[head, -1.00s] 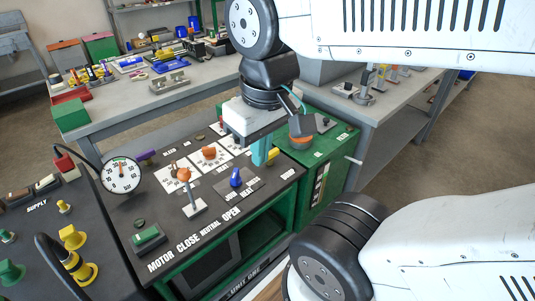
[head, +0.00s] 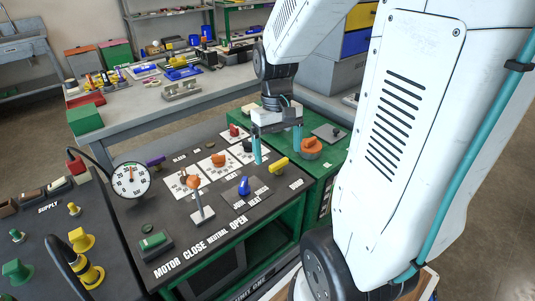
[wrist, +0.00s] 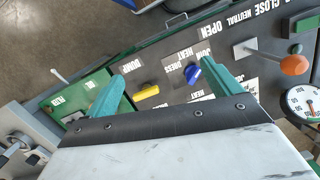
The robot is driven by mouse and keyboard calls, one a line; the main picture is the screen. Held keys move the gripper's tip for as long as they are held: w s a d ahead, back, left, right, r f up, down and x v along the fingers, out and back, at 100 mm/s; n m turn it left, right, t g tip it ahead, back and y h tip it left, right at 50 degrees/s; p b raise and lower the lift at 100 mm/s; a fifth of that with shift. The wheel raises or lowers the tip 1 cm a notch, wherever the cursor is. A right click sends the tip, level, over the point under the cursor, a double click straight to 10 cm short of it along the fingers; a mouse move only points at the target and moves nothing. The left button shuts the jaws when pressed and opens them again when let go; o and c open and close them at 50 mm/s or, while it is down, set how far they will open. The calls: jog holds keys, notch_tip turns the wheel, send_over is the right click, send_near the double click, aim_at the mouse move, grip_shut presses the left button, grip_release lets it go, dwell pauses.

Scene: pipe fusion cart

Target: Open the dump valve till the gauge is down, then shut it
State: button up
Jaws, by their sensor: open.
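The dump valve's yellow handle (head: 279,164) is on the black console, beside the DUMP label. It also shows in the wrist view (wrist: 146,92). My gripper (head: 277,156) is open and empty, with its two teal fingers pointing down above the handle. In the wrist view my gripper (wrist: 164,82) has the yellow handle between its fingers in the picture, nearer the left one. I see no contact, and the height gap is hard to judge. The round white gauge (head: 130,180) is at the console's left; its needle points roughly up.
A blue selector (head: 243,187) and an orange-knobbed lever (head: 194,184) stand left of the yellow handle. An orange knob (head: 311,148) sits on the green cabinet to its right. A grey workbench (head: 130,115) with tools is behind. My arm hides the right side.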

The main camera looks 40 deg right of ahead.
send_over(279, 162)
jog(key=s+a, duration=0.2)
jog(key=s, duration=0.1)
notch_tip(279, 162, down, 6)
jog(key=shift+w+d+f+n+t+h, duration=0.15)
jog(key=shift+w+d+n+t, duration=0.15)
jog(key=shift+w+d+n, duration=0.25)
jog(key=shift+w+d+f+n+t+h, duration=0.15)
jog(key=shift+w+d+n+t, duration=0.2)
jog(key=shift+w, duration=0.3)
jog(key=shift+w+d+r, duration=0.1)
jog(key=shift+w+r, duration=0.1)
jog(key=shift+w, duration=0.15)
jog(key=shift+n, duration=0.3)
notch_tip(279, 162, down, 8)
jog(key=shift+r, duration=0.15)
jog(key=shift+c, duration=0.3)
jog(key=c, duration=0.9)
